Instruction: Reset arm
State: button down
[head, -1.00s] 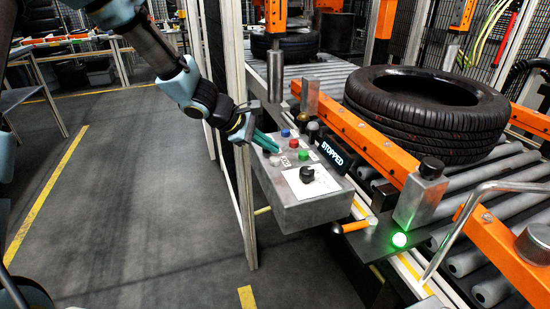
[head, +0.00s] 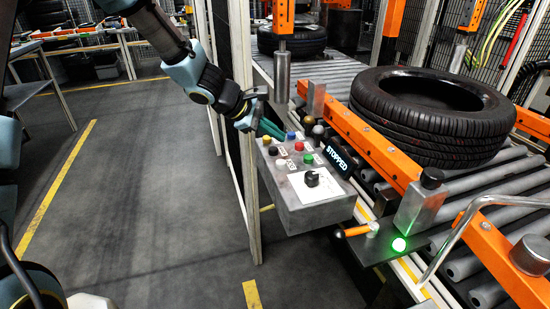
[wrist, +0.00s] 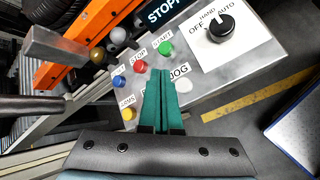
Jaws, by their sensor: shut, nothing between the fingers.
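My gripper (head: 270,128) is shut and empty, its green fingers close together above the far left part of the grey control box (head: 300,213). In the wrist view the gripper (wrist: 161,76) points at the button panel, its tips near the red button (wrist: 140,67) and partly covering a label. Whether it touches the panel is hard to tell. A green button (wrist: 165,48), a blue button (wrist: 119,81), a yellow button (wrist: 129,113) and a white button (wrist: 184,86) show around it. The black selector knob (wrist: 221,27) has OFF, HAND and AUTO marks. The display (head: 339,163) reads STOPPED.
A tyre (head: 431,115) lies on the roller conveyor (head: 505,200) behind an orange rail (head: 365,140). A pale post (head: 247,170) stands close left of the box. Floor at left is clear.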

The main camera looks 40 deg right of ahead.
jog(key=w+a+m+t+y, duration=0.15)
jog(key=w+a, duration=0.25)
jog(key=a, duration=0.9)
jog(key=w+a+m+t+y, duration=0.1)
jog(key=w+a+m+y, duration=0.2)
jog(key=a, duration=1)
jog(key=s+a+r+m+t+y, duration=0.1)
jog(key=s+a+y, duration=0.1)
jog(key=a, duration=0.9)
jog(key=s+a+r+m+y, duration=0.1)
jog(key=a+r+y, duration=0.1)
jog(key=a, duration=0.9)
jog(key=shift+s+t, duration=0.35)
